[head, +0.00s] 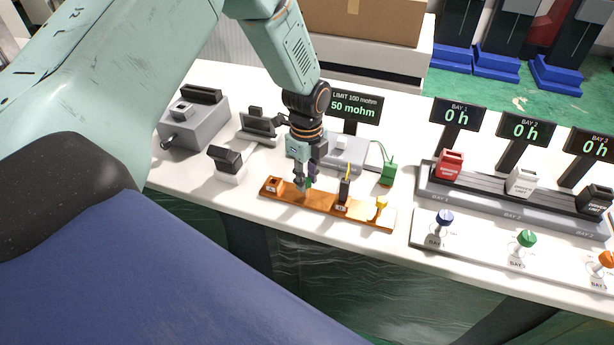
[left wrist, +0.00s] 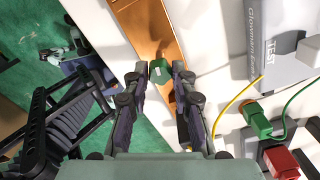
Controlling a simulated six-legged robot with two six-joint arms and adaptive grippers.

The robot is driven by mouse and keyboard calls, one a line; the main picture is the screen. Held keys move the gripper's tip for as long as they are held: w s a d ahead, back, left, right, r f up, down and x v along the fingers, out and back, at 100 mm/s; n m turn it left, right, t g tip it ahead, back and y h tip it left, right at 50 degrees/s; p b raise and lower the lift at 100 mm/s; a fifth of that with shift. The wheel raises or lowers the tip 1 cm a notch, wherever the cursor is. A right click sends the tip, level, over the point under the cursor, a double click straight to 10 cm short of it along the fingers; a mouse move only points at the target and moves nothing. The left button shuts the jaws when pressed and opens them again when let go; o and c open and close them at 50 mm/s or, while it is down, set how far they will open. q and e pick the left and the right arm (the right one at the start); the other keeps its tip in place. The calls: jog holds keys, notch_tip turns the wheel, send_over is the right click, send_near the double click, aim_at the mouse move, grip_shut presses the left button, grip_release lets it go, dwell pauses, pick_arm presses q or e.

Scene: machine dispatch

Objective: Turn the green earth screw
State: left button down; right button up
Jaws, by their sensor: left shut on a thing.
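The green earth screw (left wrist: 160,70) stands on a copper bar (left wrist: 147,28) and shows between my fingertips in the left wrist view. My left gripper (left wrist: 161,72) is shut on it, one finger on each side. In the head view my left gripper (head: 307,182) points down at the copper bar (head: 325,205), and only a bit of green shows, mostly hidden by the fingers. My right gripper is in neither view.
A display (head: 355,106) behind the bar reads 50 mohm, limit 100. Bay knobs (head: 445,218) and bay displays (head: 455,115) stand to the right.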

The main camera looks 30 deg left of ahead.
pick_arm(q)
jog(key=c, duration=1.1)
grip_release()
jog(key=shift+a, duration=0.1)
jog(key=shift+r, duration=0.3)
notch_tip(320, 180, up, 11)
jog(key=shift+r, duration=0.2)
